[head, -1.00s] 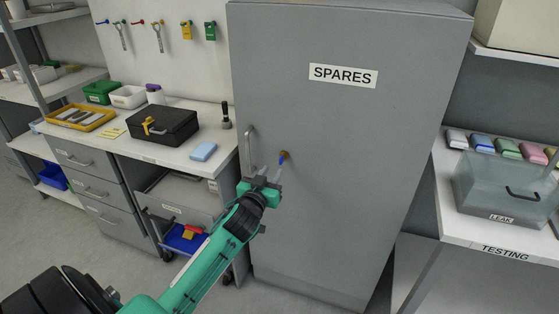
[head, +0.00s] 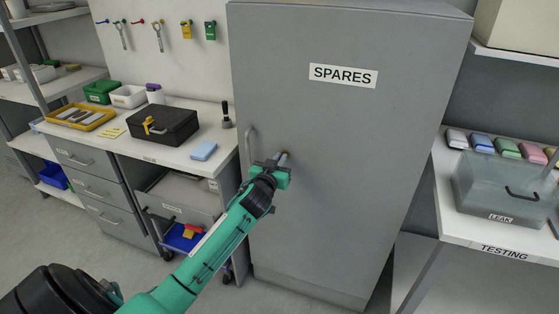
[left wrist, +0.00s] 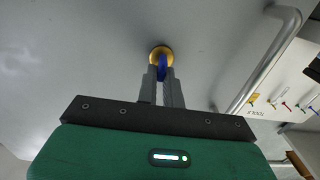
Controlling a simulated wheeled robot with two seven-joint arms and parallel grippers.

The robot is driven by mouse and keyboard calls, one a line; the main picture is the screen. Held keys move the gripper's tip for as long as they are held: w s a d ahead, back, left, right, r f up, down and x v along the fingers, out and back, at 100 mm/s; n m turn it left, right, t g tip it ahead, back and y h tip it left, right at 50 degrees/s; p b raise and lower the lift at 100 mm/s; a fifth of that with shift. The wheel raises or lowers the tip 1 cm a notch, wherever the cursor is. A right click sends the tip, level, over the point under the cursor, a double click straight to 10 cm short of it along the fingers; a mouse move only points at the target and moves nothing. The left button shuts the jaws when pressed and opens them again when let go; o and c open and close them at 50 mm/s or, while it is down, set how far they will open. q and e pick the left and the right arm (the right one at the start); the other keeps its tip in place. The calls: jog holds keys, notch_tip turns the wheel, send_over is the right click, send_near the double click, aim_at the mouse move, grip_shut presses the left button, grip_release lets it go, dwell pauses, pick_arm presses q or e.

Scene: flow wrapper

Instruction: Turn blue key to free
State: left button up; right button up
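The blue key (left wrist: 162,70) sits in a round brass lock (left wrist: 161,52) on the grey cabinet door (head: 345,190) marked SPARES. My left gripper (head: 283,157) is at the lock, to the right of the door handle. In the left wrist view, its two fingers (left wrist: 160,78) are close together, one on each side of the key, and look shut on it. They hide part of the key. In the head view the gripper hides most of the key and lock. My right gripper is not in view.
The cabinet's vertical handle (head: 250,148) is close to the left of my gripper; it also shows in the left wrist view (left wrist: 265,60). A workbench with a black case (head: 163,124) stands left. A TESTING bench (head: 470,230) with a clear box stands right.

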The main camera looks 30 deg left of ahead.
pick_arm(q)
grip_shut()
jog(key=shift+w+d+f+m+p, duration=0.15)
jog(key=shift+m+p, duration=0.85)
jog(key=shift+m, duration=2)
jog(key=shift+s+d+f+m+p, duration=0.2)
jog(key=shift+m+p, duration=0.85)
jog(key=shift+m, duration=1.95)
jog(key=shift+w+d+f+m+p, duration=0.2)
jog(key=shift+m+p, duration=0.8)
jog(key=shift+m, duration=2)
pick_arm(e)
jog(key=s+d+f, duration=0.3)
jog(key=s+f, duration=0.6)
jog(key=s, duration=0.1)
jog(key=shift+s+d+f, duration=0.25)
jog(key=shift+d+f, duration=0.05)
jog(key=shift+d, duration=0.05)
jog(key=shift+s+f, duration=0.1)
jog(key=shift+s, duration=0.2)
pick_arm(q)
jog(key=o, duration=0.6)
grip_release()
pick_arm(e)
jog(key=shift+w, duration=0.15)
